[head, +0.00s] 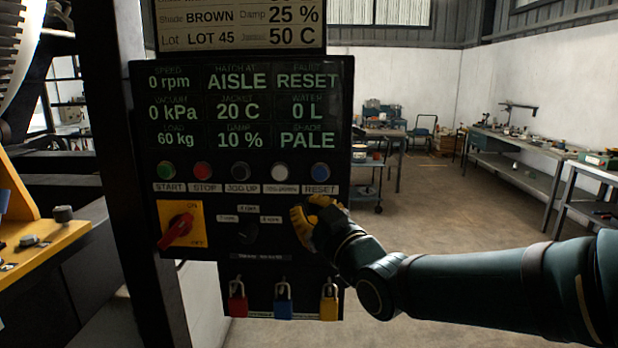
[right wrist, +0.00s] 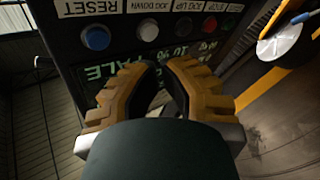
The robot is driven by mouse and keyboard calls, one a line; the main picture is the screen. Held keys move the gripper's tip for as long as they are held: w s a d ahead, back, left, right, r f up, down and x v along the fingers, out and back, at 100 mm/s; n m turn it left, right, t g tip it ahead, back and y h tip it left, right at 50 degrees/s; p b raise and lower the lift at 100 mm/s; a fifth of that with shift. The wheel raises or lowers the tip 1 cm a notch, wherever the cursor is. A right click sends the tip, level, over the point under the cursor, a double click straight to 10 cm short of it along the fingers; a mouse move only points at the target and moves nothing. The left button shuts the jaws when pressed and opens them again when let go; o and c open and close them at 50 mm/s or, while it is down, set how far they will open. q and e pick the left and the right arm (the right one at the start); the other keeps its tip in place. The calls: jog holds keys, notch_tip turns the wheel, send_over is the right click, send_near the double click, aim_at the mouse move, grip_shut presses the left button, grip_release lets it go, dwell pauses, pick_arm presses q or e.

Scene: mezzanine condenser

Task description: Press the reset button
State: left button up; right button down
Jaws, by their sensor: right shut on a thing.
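The blue reset button (head: 321,171) is at the right end of the button row on the black control panel (head: 345,95), above its RESET label (head: 321,189). It also shows in the right wrist view (right wrist: 96,38), uncovered. My right gripper (head: 305,222) is in front of the panel, just below the RESET label in the head view. Its yellow fingers (right wrist: 163,75) are closed together with a small dark gap. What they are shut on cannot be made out. Whether they touch the panel is unclear. My left gripper is not in view.
White (head: 280,170), black, red (head: 203,171) and green buttons share the row. A red rotary switch (head: 176,230) on a yellow plate and a dark dial (head: 240,233) sit below. Several padlocks (head: 283,300) hang underneath. Open floor lies right, with workbenches (head: 515,165) beyond.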

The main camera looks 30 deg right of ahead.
aim_at(320, 173)
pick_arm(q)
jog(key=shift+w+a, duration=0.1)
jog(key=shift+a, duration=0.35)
pick_arm(e)
jog(key=r, duration=0.1)
jog(key=s+r, duration=0.1)
jog(key=r+t, duration=0.1)
jog(key=shift+s+a+n, duration=0.2)
jog(key=shift+s+n, duration=0.1)
jog(key=shift+w, duration=0.1)
pick_arm(q)
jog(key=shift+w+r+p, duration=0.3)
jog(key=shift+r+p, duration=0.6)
jog(key=shift+p, duration=0.05)
pick_arm(e)
jog(key=shift+w+d, duration=0.75)
jog(key=shift+w, duration=0.45)
jog(key=shift+w+d, duration=0.8)
jog(key=shift+w, duration=0.45)
jog(key=shift+w+d, duration=0.75)
jog(key=shift+w, duration=0.45)
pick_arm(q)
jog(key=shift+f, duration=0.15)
pick_arm(e)
jog(key=shift+w, duration=0.1)
jog(key=shift+w+d+b, duration=0.2)
jog(key=shift+w+b, duration=0.05)
jog(key=shift+b, duration=0.2)
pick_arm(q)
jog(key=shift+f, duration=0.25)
